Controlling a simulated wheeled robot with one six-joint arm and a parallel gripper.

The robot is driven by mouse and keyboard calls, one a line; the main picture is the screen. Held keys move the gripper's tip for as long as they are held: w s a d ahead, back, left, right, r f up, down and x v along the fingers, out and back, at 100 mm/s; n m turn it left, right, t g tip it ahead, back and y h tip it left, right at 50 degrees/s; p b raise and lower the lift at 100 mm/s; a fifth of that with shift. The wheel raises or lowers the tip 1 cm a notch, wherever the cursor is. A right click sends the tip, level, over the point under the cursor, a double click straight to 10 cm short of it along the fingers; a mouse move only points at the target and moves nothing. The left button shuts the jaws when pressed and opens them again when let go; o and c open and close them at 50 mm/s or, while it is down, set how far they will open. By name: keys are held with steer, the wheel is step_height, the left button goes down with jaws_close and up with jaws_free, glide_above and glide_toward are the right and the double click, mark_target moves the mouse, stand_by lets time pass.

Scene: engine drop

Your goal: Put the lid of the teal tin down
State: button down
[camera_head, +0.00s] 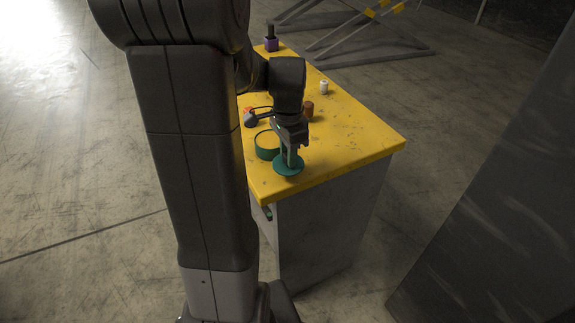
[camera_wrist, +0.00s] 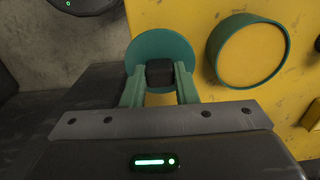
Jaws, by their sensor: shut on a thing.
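The lid of the teal tin (camera_head: 288,170) is a flat teal disc at the near end of the yellow tabletop. It also shows in the wrist view (camera_wrist: 150,47), with a dark block-like knob (camera_wrist: 159,72) at its middle. My gripper (camera_head: 290,157) is shut on that knob, one finger on each side. In the wrist view my gripper (camera_wrist: 159,80) hides the lid's lower part. I cannot tell whether the lid touches the tabletop. The teal tin (camera_head: 262,153) stands beside the lid, open, with yellow showing inside its rim; it also shows in the wrist view (camera_wrist: 216,66).
The yellow-topped cabinet (camera_head: 355,150) has free room to the right. A brown cylinder (camera_head: 309,109), a white cylinder (camera_head: 324,87) and a purple item with a dark top (camera_head: 271,44) stand farther back.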

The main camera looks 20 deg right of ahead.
steer(key=shift+f, duration=1.85)
steer(key=shift+f, duration=0.2)
steer(key=c, duration=1.1)
jaws_free()
steer(key=shift+c, duration=0.2)
steer(key=shift+r, duration=0.15)
step_height(320, 180, up, 12)
steer(key=shift+r+p, duration=0.1)
steer(key=shift+p, duration=0.25)
